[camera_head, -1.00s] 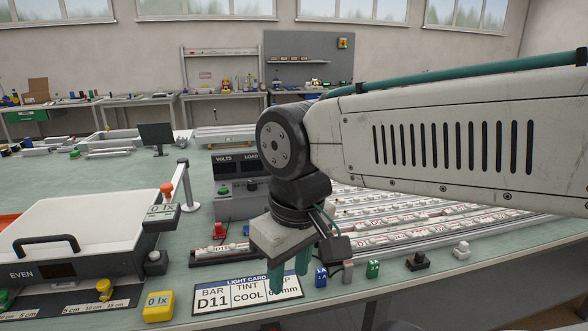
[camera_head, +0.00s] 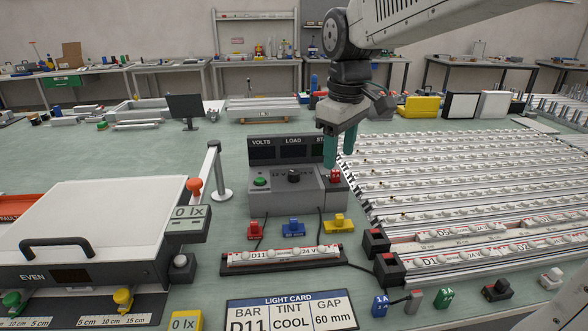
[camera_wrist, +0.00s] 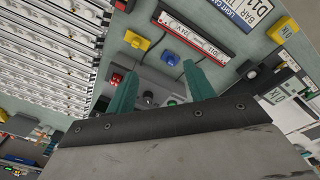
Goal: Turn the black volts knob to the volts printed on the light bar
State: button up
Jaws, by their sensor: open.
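The grey power supply (camera_head: 275,199) stands mid-table, with dark VOLTS and LOAD displays on top. Its black knob (camera_head: 294,176) sits between a green button (camera_head: 260,181) and a red switch (camera_head: 335,175). My gripper (camera_head: 340,156) is open and empty, fingers down, by the supply's right end near the red switch. In the wrist view the knob (camera_wrist: 148,99) shows between the two green fingers (camera_wrist: 160,72), partly hidden below; contact is not visible. The light bar (camera_head: 285,256) lies in front of the supply, marked D11 and apparently 24 V.
Red (camera_head: 254,228), blue (camera_head: 293,227) and yellow (camera_head: 338,222) connectors lie before the supply. A light card (camera_head: 290,313) is at the front. Racks of light bars (camera_head: 460,190) fill the right; a white-lidded box (camera_head: 95,220) and post (camera_head: 218,175) stand left.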

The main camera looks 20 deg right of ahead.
jog(key=w+f+n, duration=0.2)
jog(key=w+n, duration=0.1)
jog(key=w, duration=0.7)
jog(key=n, duration=0.3)
send_over(294, 172)
jog(key=f, duration=0.6)
jog(key=shift+s+a+f, duration=0.1)
jog(key=shift+s+f, duration=0.15)
jog(key=shift+w+f, duration=0.15)
jog(key=shift+f, duration=0.15)
notch_tip(294, 172, down, 7)
jog(key=shift+w+f, duration=0.15)
jog(key=c, duration=1)
